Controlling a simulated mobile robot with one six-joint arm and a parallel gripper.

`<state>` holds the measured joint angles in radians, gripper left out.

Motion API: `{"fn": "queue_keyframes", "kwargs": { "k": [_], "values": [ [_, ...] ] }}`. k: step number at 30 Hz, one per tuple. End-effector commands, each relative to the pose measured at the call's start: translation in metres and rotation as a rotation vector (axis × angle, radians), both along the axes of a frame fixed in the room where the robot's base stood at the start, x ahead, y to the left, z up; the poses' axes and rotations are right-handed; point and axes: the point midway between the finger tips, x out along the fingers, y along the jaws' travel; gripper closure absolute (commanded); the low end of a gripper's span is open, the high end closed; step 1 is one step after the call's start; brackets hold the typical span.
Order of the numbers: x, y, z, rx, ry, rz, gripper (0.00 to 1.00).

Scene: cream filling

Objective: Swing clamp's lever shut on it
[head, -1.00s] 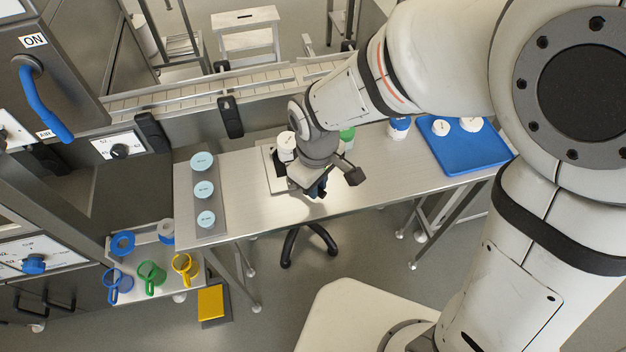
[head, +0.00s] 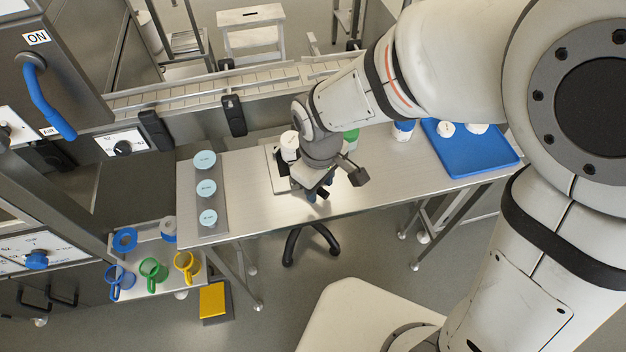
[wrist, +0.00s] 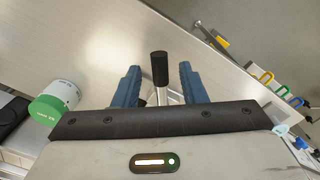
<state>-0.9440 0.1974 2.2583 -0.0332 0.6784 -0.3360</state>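The clamp's lever, a metal rod with a black grip (wrist: 159,68), stands between the two blue fingers of my gripper (wrist: 160,84) in the wrist view. Gaps show on both sides of the grip, so the fingers are open and apart from it. In the head view my gripper (head: 318,192) is low over the table, just right of a light base plate (head: 273,172). A white jar (head: 289,144) stands on that plate. My wrist hides most of the clamp, and I cannot see how it meets the jar.
A green-lidded white jar (wrist: 52,110) lies left of my gripper in the wrist view; it also shows behind my wrist in the head view (head: 351,136). A blue tray (head: 460,160) is at right. A strip with several pale blue discs (head: 207,188) is at left. The table front (head: 250,210) is clear.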

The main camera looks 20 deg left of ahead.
Motion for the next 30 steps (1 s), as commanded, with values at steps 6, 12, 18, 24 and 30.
{"fn": "queue_keyframes", "kwargs": {
  "k": [6, 12, 18, 24, 30],
  "values": [
    [0.0, 0.001, 0.025, 0.004, -0.003, 0.0, 0.62],
    [-0.002, 0.001, 0.059, 0.004, -0.003, 0.001, 0.62],
    [-0.003, 0.001, 0.076, 0.002, -0.001, 0.001, 0.62],
    [-0.003, 0.001, 0.078, 0.001, -0.001, 0.001, 0.62],
    [-0.003, 0.001, 0.078, 0.001, -0.001, 0.001, 0.62]
  ]
}}
